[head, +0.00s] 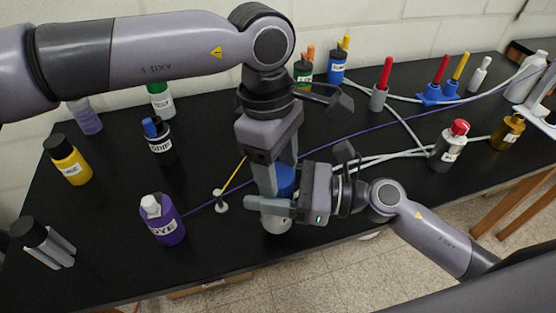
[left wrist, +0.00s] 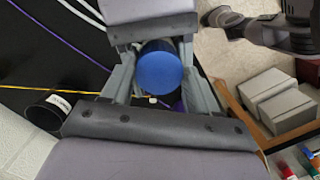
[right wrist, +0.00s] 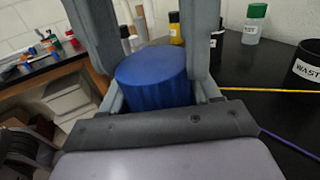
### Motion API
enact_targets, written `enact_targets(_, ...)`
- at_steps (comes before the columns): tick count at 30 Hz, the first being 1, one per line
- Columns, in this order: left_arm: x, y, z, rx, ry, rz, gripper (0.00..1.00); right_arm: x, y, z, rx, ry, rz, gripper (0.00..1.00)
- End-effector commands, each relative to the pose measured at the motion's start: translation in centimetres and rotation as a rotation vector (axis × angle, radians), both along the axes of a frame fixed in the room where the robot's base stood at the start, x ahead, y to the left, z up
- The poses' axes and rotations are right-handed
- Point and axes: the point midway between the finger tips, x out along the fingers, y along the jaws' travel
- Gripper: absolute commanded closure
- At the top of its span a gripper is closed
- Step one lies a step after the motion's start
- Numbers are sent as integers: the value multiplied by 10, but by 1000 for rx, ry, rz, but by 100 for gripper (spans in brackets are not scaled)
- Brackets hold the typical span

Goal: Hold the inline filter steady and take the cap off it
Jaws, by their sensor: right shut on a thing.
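The inline filter (head: 276,224) stands upright near the bench's front edge; its pale lower body shows below the grippers. Its blue cap (head: 286,180) sits on top, partly hidden by my left fingers. My left gripper (head: 274,178) points down from above, its fingers apart on either side of the cap; the round cap top shows between them in the left wrist view (left wrist: 160,68). I cannot tell whether they touch it. My right gripper (head: 262,204) comes in from the right, shut on the filter's body below the cap. The ribbed cap also shows in the right wrist view (right wrist: 152,80).
Several bottles stand further left and behind. A grey bottle with a red cap (head: 448,146) and pale tubing (head: 395,155) lie to the right. The bench edge is close.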

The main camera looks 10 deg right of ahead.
Motion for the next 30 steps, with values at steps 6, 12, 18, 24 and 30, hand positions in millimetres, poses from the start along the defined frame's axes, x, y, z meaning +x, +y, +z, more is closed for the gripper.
enact_targets(6, 3, -2, 2, -14, -8, 105, 77, -5, 4, 1, 4, 0, 17, 100)
enact_targets(12, 3, -3, 2, -17, -8, 201, 79, -6, 6, 1, 5, -1, 21, 100)
enact_targets(18, 3, -3, 3, -18, -9, 201, 79, -7, 6, 2, 6, -1, 23, 100)
enact_targets(24, 3, -3, 3, -17, -8, 198, 17, -6, 5, 1, 5, -1, 20, 100)
enact_targets(30, 2, -2, 2, -11, -6, 197, 17, -4, 4, 1, 3, 0, 14, 100)
